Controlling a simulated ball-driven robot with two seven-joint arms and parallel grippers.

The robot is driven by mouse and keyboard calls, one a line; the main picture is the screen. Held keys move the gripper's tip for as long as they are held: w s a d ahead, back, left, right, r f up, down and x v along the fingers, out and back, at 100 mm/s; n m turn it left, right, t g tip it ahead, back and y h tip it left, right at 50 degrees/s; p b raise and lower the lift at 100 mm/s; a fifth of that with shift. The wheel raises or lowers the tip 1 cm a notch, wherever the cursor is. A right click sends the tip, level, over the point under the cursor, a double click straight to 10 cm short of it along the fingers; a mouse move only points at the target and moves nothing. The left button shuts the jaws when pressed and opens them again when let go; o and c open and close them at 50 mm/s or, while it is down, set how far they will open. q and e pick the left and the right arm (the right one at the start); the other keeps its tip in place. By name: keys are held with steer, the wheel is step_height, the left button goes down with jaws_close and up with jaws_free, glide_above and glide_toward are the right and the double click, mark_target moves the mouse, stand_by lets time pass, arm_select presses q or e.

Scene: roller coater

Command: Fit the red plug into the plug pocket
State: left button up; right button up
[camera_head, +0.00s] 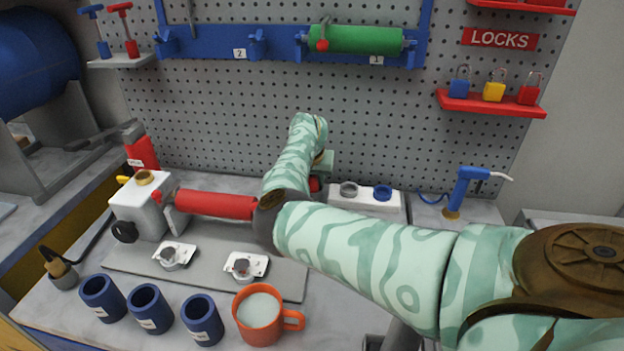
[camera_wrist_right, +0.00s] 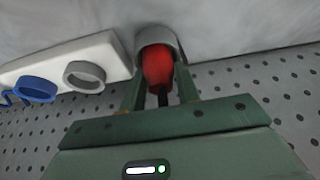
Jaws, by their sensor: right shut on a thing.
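The red plug (camera_wrist_right: 158,70) is between the fingers of my right gripper (camera_wrist_right: 160,92), which is shut on it. In the wrist view its far end is at the mouth of a grey round cup (camera_wrist_right: 170,37); I cannot tell whether it sits inside or just in front. In the head view a bit of red (camera_head: 314,184) shows beside my right gripper (camera_head: 322,172), mostly hidden by my arm. A white block (camera_head: 365,201) with a grey ring (camera_head: 348,188) and a blue ring (camera_head: 383,192) stands just right of it. I cannot tell which is the plug pocket. My left gripper is out of view.
A red roller (camera_head: 215,204) on a white machine (camera_head: 135,205) lies left of my right arm. Blue cups (camera_head: 150,308) and an orange mug (camera_head: 260,318) line the front. A blue tap-like tool (camera_head: 462,188) stands right. A pegboard (camera_head: 240,100) closes the back.

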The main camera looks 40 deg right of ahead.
steer(key=o, duration=1.1)
steer(key=shift+c, duration=0.2)
steer(key=p+v, duration=0.3)
steer(key=v, duration=0.9)
steer(key=shift+p, duration=0.4)
steer(key=shift+r, duration=0.1)
